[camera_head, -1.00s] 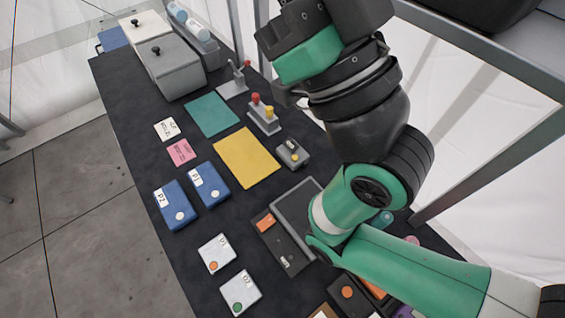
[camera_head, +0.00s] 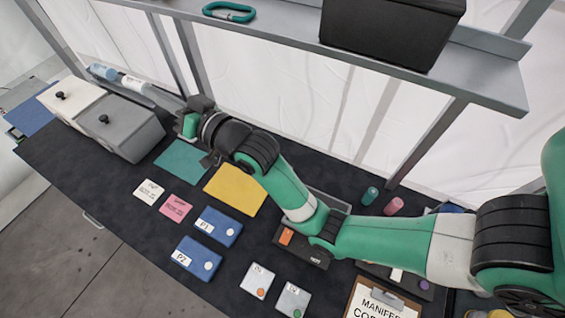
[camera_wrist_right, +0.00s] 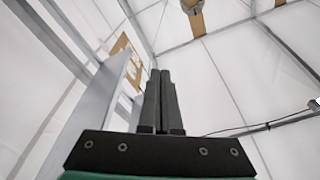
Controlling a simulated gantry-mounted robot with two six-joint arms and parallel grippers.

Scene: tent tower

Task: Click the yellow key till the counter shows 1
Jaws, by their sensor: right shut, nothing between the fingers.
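The small grey counter box with a yellow key, seen earlier beside the yellow mat (camera_head: 236,190), is now hidden behind my right arm in the head view. Its counter reading cannot be seen. My right arm reaches from the right across the table, with its wrist above the back edge near the teal mat (camera_head: 182,160). In the right wrist view my right gripper (camera_wrist_right: 161,74) is shut and empty, with its fingers directed at the tent wall and roof, not at the table. My left gripper is not in view.
Blue boxes P1 (camera_head: 217,227) and P2 (camera_head: 197,258) and white button boxes (camera_head: 258,281) stand along the front. Lidded boxes (camera_head: 120,128) are at the left. A shelf (camera_head: 480,75) with a black bin (camera_head: 390,30) overhangs the back. A clipboard (camera_head: 362,300) lies front right.

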